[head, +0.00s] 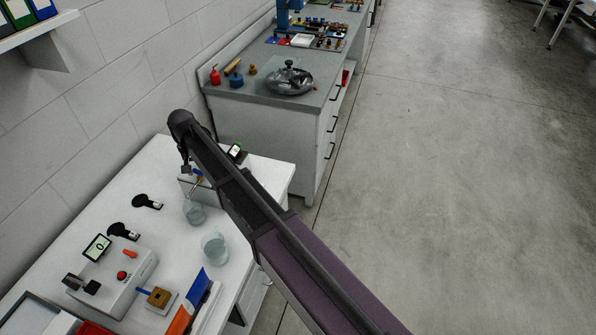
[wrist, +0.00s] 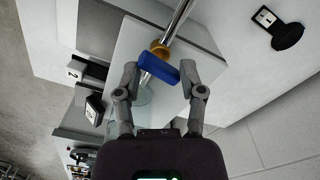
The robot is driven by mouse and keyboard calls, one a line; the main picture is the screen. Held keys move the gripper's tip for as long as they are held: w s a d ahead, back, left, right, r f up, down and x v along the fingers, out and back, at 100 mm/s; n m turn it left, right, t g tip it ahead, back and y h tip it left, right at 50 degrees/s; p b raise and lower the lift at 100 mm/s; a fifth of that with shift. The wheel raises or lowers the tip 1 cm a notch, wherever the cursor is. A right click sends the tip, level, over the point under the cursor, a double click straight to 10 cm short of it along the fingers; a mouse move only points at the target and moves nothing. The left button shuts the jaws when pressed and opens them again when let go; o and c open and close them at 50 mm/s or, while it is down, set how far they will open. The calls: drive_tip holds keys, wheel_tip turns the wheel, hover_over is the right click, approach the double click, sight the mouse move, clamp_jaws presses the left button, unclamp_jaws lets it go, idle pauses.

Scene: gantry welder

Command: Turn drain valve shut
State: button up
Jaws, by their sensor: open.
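The drain valve shows in the wrist view as a blue handle (wrist: 159,68) on a silver pipe with a brass collar (wrist: 160,48). My gripper (wrist: 160,82) is open, with one finger on each side of the blue handle. I cannot tell whether either finger touches it. In the head view a little of the blue handle (head: 197,173) shows beside my arm, above the white bench. The gripper itself is mostly hidden there behind my arm.
Two clear beakers (head: 194,212) (head: 215,248) stand on the white bench (head: 165,180) close to my arm. A control box with a red button (head: 122,275) is at the lower left. The grey block wall borders the bench, and open floor (head: 450,180) lies to the right.

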drive_tip(key=m, duration=0.5)
drive_tip(key=shift+m, duration=0.3)
wheel_tip(320, 180, up, 14)
drive_tip(key=p, duration=1.4)
drive_tip(key=s+d+f+n+b, duration=0.1)
drive_tip(key=s+d+f+b, duration=0.1)
drive_tip(key=d, duration=0.8)
drive_tip(key=s+d+f+n+b, duration=0.1)
drive_tip(key=s+d+f+b, duration=0.2)
drive_tip(key=d, duration=0.8)
drive_tip(key=s+d+f+b, duration=0.3)
drive_tip(key=d+f+b, duration=0.1)
drive_tip(key=d, duration=0.6)
drive_tip(key=shift+d+f+n, duration=0.2)
drive_tip(key=shift+d+n, duration=0.2)
drive_tip(key=shift+s, duration=0.1)
drive_tip(key=n+t+y+p, duration=0.2)
drive_tip(key=n+t+p, duration=0.2)
drive_tip(key=n+p, duration=0.3)
approach(198, 171)
drive_tip(key=a+v, duration=0.1)
drive_tip(key=v, duration=0.4)
drive_tip(key=shift+d+f, duration=0.1)
drive_tip(key=shift+d, duration=0.25)
